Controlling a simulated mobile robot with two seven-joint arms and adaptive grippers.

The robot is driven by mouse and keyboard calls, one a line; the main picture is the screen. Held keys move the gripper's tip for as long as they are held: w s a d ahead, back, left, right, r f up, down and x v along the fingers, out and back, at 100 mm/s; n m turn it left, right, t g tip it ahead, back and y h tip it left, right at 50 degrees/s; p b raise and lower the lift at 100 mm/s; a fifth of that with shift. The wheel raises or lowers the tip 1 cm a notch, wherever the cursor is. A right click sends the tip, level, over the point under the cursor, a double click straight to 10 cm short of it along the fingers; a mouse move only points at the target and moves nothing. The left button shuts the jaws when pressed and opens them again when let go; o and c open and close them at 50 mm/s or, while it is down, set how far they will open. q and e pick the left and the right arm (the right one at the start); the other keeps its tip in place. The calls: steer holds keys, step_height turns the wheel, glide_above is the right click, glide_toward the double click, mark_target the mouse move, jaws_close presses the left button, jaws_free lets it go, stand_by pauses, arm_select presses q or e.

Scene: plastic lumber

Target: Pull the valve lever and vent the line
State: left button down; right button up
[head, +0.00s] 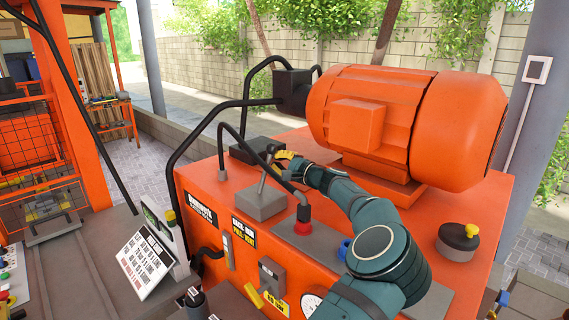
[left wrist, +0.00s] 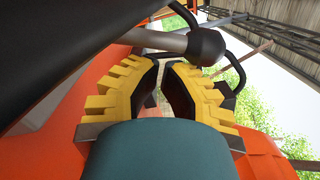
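The valve lever is a thin metal rod with a black knob (head: 272,148). It rises, leaning slightly, from a grey block (head: 261,203) on top of the orange machine. In the left wrist view the black knob (left wrist: 206,46) and grey rod lie just beyond my fingertips, across the top of the picture. My left gripper (head: 281,160) has yellow fingers and is beside the lever just below the knob. In the left wrist view its fingers (left wrist: 163,66) are apart with a narrow empty gap between them. Contact with the rod cannot be told. My right gripper is not in view.
A large orange motor (head: 405,120) stands behind my arm. Black hoses (head: 228,128) arch around the lever. A red fitting (head: 303,227) and a black-and-yellow knob (head: 458,240) sit on the machine top. A white sign (head: 145,258) stands at left.

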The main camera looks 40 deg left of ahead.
mark_target(268, 160)
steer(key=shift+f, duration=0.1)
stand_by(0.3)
arm_select(q)
steer(key=s+n+b, duration=0.1)
steer(key=n+b, duration=0.1)
steer(key=b, duration=0.2)
steer(key=s+r+n+b, duration=0.1)
steer(key=s+n+b, duration=0.1)
steer(key=b, duration=0.1)
steer(key=shift+s+a+r+b, duration=0.15)
steer(key=shift+s+b, duration=0.1)
steer(key=shift+b, duration=0.1)
steer(key=shift+s+a+r+n+b, duration=0.15)
steer(key=shift+s+n+b, duration=0.75)
steer(key=shift+b, duration=0.65)
steer(key=shift+s+r+n+b, duration=0.2)
steer(key=shift+s+n+b, duration=0.7)
steer(key=shift+b, duration=0.6)
steer(key=shift+s+a+r+n+b, duration=0.15)
steer(key=shift+s+n+b, duration=0.55)
steer(key=shift+s+b, duration=0.65)
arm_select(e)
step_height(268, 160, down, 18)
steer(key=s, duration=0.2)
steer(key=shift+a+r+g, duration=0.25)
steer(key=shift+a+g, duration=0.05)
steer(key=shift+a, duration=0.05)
arm_select(q)
steer(key=shift+w, duration=0.15)
